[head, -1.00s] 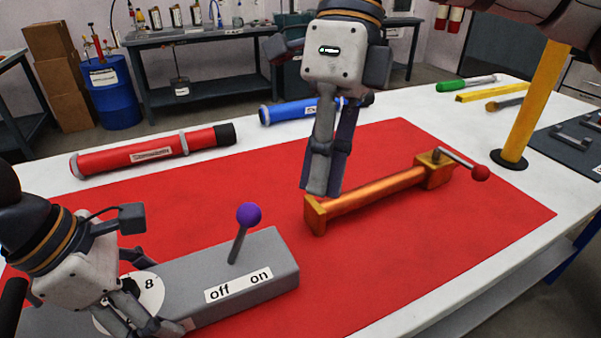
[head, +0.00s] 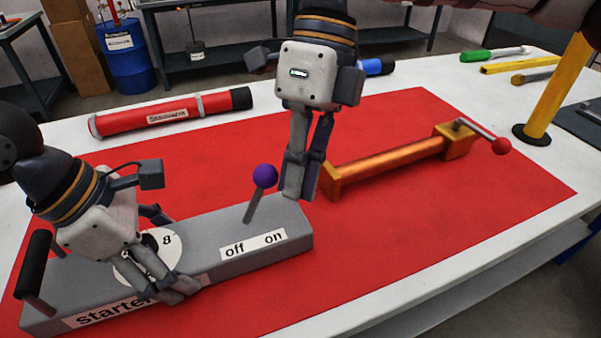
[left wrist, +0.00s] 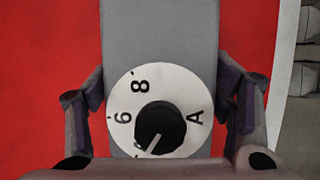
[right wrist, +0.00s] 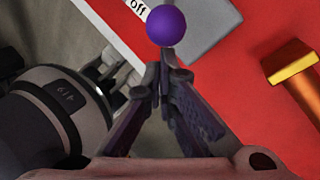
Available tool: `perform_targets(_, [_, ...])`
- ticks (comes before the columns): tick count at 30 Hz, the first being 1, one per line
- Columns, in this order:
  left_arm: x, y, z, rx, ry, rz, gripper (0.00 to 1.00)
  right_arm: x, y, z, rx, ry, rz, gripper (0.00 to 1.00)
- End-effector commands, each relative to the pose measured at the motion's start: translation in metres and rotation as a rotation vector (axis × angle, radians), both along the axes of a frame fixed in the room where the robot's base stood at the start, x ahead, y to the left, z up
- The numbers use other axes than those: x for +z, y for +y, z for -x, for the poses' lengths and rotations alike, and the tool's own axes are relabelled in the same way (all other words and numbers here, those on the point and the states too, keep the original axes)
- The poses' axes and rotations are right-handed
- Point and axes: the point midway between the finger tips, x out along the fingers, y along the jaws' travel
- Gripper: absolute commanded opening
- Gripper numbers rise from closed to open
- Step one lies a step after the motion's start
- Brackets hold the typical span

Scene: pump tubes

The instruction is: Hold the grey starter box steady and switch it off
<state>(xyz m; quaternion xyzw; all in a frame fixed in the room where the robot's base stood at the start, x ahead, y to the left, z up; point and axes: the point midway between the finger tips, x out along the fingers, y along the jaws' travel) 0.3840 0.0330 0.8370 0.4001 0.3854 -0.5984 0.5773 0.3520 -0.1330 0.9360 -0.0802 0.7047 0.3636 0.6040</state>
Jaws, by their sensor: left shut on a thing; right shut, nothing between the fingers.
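The grey starter box (head: 205,238) lies on the red mat, with a black handle at its left end and a dial (left wrist: 180,82) on top. Its lever with a purple knob (head: 264,176) leans right, toward the "on" side of the "off on" label (head: 253,245). My left gripper (head: 168,252) straddles the box at the dial, one finger on each long side, shut on it. My right gripper (head: 299,196) is shut and empty, fingers down, just right of the knob. In the right wrist view the knob (right wrist: 166,26) is just beyond the fingertips; I cannot tell whether they touch.
An orange clamp-like tool (head: 390,165) with a red-knobbed handle lies right of my right gripper. A red cylinder (head: 170,113) lies behind the box. A yellow post (head: 556,85) stands at the right. The mat in front of the orange tool is clear.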

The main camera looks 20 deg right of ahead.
Motion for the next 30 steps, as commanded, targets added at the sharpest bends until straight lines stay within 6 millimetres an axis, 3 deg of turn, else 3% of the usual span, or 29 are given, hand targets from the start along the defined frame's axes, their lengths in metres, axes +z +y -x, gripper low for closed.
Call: perform_targets(30, [-0.001, 0.0, 0.0, 0.0, 0.003, -0.002, 0.24, 0.011, 0.021, -0.001, 0.002, 0.003, 0.135, 0.0])
